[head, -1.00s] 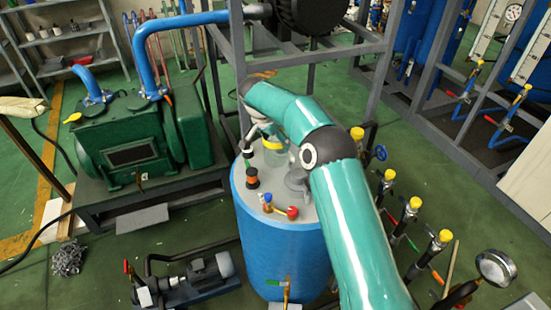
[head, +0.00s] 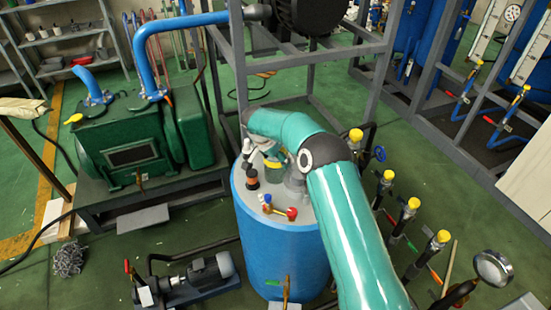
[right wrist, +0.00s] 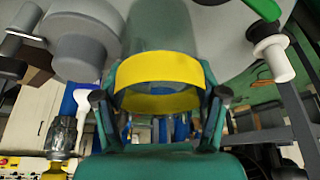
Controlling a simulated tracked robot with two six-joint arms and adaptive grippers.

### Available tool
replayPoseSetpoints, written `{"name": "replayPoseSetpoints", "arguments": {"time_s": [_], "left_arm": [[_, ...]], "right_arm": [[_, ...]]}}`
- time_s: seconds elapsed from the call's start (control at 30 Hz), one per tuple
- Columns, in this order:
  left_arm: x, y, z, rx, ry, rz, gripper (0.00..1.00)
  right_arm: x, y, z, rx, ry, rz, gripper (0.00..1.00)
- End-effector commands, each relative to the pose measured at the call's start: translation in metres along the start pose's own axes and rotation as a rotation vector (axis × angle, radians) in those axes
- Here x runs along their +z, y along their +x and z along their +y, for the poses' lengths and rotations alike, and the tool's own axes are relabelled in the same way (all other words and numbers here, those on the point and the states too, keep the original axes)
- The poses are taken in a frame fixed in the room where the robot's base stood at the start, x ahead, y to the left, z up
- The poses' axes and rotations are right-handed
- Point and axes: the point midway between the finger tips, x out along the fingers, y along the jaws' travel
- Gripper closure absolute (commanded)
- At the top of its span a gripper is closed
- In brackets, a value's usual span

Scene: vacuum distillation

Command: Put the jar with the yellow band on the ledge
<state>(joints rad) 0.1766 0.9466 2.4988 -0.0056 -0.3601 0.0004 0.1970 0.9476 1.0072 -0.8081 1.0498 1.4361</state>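The jar with the yellow band (head: 274,166) is over the pale top of the blue tank (head: 283,255) in the head view. My right gripper (head: 265,148) reaches it from behind, and its fingers are partly hidden there. In the right wrist view the jar's greenish glass (right wrist: 160,45) and yellow band (right wrist: 160,86) sit between the two fingers (right wrist: 160,97), which close in on the band's sides. I cannot tell whether the jar's base touches the tank top. No ledge is clearly identifiable. My left gripper is not in view.
A dark fitting with an orange ring (head: 252,178) and a red-handled valve (head: 291,214) stand on the tank top near the jar. A grey frame (head: 311,110) rises behind the tank. A green pump (head: 125,150) stands to the left, and yellow-topped valves (head: 409,210) to the right.

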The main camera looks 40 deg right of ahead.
Motion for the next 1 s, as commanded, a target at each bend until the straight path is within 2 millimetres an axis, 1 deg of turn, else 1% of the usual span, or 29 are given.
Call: {"name": "replayPoseSetpoints", "arguments": {"time_s": [0.03, 0.13, 0.17, 0.47, 0.57, 0.63, 0.77, 1.0], "left_arm": [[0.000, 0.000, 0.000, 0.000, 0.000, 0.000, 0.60], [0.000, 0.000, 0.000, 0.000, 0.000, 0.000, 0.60], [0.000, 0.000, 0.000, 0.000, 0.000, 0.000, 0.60], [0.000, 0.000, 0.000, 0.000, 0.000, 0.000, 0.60], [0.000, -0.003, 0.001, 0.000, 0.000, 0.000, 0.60], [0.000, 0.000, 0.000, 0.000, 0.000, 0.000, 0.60], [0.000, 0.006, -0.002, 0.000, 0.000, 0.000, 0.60], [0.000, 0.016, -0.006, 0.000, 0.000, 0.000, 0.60]], "right_arm": [[0.000, 0.000, 0.000, 0.000, 0.000, 0.000, 0.22], [0.001, 0.000, 0.000, 0.000, -0.001, 0.000, 0.05], [0.001, 0.000, 0.000, 0.000, -0.001, 0.000, 0.04], [0.001, 0.000, -0.001, -0.001, -0.001, 0.000, 0.04], [0.000, -0.003, -0.001, -0.001, -0.002, 0.000, 0.04], [0.000, -0.006, -0.002, -0.003, -0.001, 0.001, 0.04], [0.001, -0.024, -0.002, -0.005, -0.002, 0.001, 0.04], [0.001, -0.073, -0.003, -0.007, -0.001, 0.002, 0.04]]}}
